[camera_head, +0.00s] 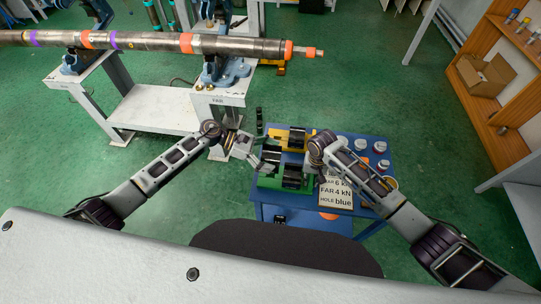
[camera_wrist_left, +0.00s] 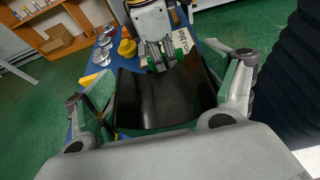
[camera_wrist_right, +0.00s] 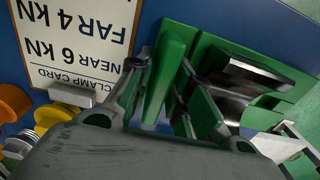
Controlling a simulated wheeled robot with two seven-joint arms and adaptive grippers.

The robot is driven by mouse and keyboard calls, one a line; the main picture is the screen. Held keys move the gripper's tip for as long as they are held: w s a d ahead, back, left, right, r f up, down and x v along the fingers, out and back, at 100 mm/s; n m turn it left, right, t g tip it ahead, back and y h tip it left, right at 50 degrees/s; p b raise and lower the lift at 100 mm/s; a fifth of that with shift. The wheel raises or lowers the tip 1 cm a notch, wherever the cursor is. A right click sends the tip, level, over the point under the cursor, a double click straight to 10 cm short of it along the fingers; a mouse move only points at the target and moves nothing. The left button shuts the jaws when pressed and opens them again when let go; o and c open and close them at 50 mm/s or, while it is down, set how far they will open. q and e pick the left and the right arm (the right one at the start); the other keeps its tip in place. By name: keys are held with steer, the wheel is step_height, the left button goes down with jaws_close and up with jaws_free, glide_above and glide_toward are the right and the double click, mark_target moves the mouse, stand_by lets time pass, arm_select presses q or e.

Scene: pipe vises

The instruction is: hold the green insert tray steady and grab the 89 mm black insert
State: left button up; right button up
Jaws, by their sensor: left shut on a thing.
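The green insert tray (camera_head: 268,182) lies on the blue table and carries black half-round inserts (camera_head: 292,176). My right gripper (camera_head: 318,172) is low at the tray's right side. In the right wrist view its fingers (camera_wrist_right: 160,115) are apart beside a green bar (camera_wrist_right: 168,72), with a black insert (camera_wrist_right: 240,85) beyond. I cannot read the insert sizes.
A yellow tray (camera_head: 295,138) with black inserts stands behind the green one. A clamp card (camera_head: 336,192) lies at the front right. Several round grey-topped pieces (camera_head: 361,144) stand at the right of the blue table (camera_head: 345,222). A long pipe (camera_head: 150,42) rests on vises behind.

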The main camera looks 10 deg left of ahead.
steer(key=shift+o, duration=1.3)
steer(key=shift+r, duration=0.1)
step_height(320, 180, up, 12)
arm_select(q)
steer(key=shift+s, duration=0.1)
arm_select(e)
steer(key=shift+s, duration=0.1)
